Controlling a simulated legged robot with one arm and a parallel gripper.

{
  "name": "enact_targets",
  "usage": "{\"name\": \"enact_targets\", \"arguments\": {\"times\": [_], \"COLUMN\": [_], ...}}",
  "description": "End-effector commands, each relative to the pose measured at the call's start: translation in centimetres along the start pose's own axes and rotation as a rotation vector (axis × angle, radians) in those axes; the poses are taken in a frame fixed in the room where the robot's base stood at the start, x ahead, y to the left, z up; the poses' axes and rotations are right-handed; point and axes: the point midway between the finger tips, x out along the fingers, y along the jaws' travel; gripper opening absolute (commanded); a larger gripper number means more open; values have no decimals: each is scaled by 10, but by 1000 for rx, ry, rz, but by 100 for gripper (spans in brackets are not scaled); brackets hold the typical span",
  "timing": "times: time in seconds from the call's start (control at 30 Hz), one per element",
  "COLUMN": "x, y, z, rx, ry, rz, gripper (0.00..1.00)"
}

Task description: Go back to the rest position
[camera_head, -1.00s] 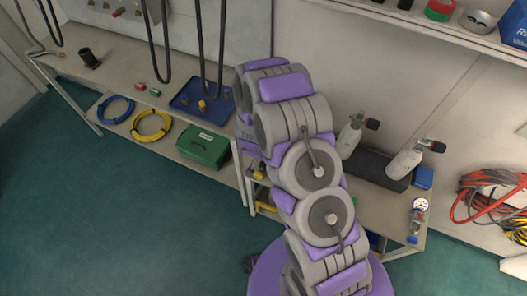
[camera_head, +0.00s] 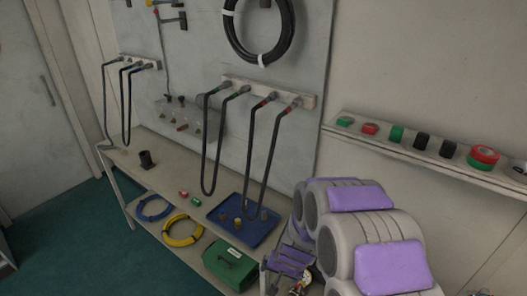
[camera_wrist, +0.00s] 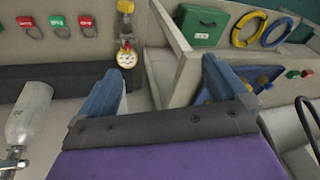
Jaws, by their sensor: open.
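My gripper (camera_wrist: 162,70) shows in the wrist view as two blue-grey fingers spread wide on a dark bar. It is open, with nothing held between the fingers. A pressure gauge with a yellow top (camera_wrist: 126,58) appears beyond the left finger, apart from it. The blue tray (camera_wrist: 203,93) is partly hidden behind the right finger. In the head view my grey and purple arm is folded at the lower right; I cannot clearly make out the fingers there.
The bench (camera_head: 178,167) carries a black cup (camera_head: 146,160) and the blue tray (camera_head: 232,222). Below are blue (camera_head: 153,209) and yellow hose coils (camera_head: 183,231) and a green case (camera_head: 230,268). Black hoses (camera_head: 209,150) hang from the panel. A wall shelf (camera_head: 440,164) holds tape rolls. Teal floor is open left.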

Motion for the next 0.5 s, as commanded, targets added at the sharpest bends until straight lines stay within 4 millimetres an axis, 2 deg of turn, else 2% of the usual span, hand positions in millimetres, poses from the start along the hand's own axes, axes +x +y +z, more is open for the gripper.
{"name": "enact_targets", "arguments": {"times": [0.03, 0.23, 0.5], "x": [-19, -82, -162], "y": [-4, -6, 15], "z": [1, 28, 74], "rx": [-17, -91, -190], "ry": [-12, -100, -211], "rz": [-19, -55, -45], "gripper": [100, 100, 100]}}
